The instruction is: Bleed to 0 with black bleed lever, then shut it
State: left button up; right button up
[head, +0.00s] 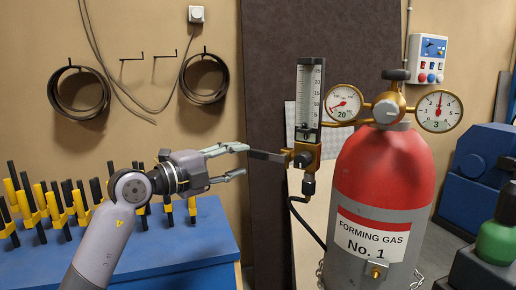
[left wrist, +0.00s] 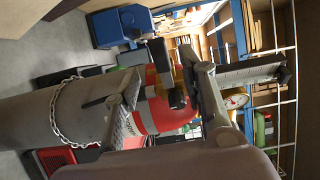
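A black bleed lever (head: 268,156) sticks out level to the left from the brass valve (head: 304,156) under the upright flowmeter (head: 309,95). My left gripper (head: 243,160) is open, at the lever's free end, one finger above it and one below. In the left wrist view a dark bar, apparently the lever (left wrist: 160,62), shows between the spread fingers; contact cannot be told. The left gauge (head: 343,102) has a red needle toward the lower left and a "20" mark. The right gauge (head: 438,111) shows "3", its needle pointing up. My right gripper is not in view.
A red-topped gas cylinder (head: 383,165) labelled No. 1 stands right of the valve. A black hose (head: 308,222) hangs below the valve. A blue bench (head: 190,250) with yellow-black clamps lies at left. A green bottle (head: 497,240) is at lower right.

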aim_at(256, 155)
pick_arm(q)
jog(key=p+x, duration=0.1)
jog(key=x, duration=0.6)
jog(key=shift+p, duration=0.3)
jog(key=shift+c, duration=0.5)
grip_shut()
